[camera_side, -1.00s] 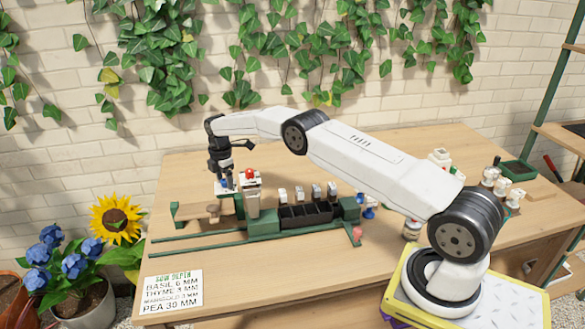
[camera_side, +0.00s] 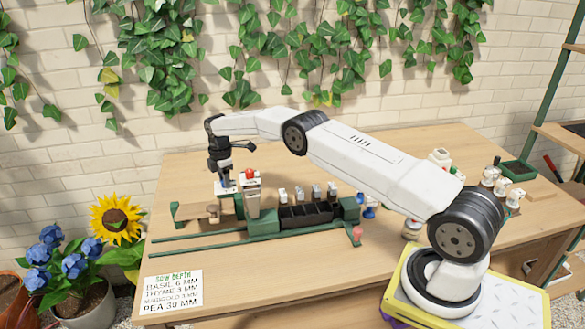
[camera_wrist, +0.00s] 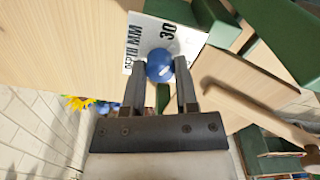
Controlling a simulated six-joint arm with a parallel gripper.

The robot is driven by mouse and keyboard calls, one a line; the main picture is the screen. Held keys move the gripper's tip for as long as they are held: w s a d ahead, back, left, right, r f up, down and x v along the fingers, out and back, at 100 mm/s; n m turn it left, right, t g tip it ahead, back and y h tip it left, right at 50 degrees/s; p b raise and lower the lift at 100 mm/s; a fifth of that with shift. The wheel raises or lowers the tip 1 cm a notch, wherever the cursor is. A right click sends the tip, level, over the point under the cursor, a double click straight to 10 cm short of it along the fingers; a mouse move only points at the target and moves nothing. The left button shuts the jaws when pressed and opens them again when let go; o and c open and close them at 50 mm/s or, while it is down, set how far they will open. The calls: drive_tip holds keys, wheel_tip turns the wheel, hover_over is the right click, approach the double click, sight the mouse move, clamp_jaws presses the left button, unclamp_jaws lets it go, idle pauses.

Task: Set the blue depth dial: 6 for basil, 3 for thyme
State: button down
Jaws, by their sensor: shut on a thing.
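The blue depth dial (camera_wrist: 160,66) is a round knob on a white plate (camera_wrist: 148,33) printed "DEPTH MM" and "30". My gripper (camera_wrist: 160,76) is shut on the dial, one finger on each side of it. The dial's pointer and the rest of its scale are hidden or too small to read. In the side view my gripper (camera_side: 226,185) points down at the left end of the green seeder, over the white plate, beside a pale post with a red knob (camera_side: 249,173).
A sign (camera_side: 172,290) at the table's front left reads "SOW DEPTH", basil 6 mm, thyme 3 mm, pea 30 mm. Black hoppers (camera_side: 305,214) and green rails (camera_side: 200,250) lie right and in front. A wooden piece (camera_wrist: 255,112) is close to the gripper's right in the wrist view.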

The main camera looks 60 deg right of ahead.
drive_tip(key=m, duration=0.5)
drive_tip(key=shift+m, duration=0.4)
drive_tip(key=m, duration=0.4)
drive_tip(key=shift+m, duration=0.4)
drive_tip(key=shift+c, duration=1.8)
unclamp_jaws()
drive_tip(key=shift+r, duration=3.9)
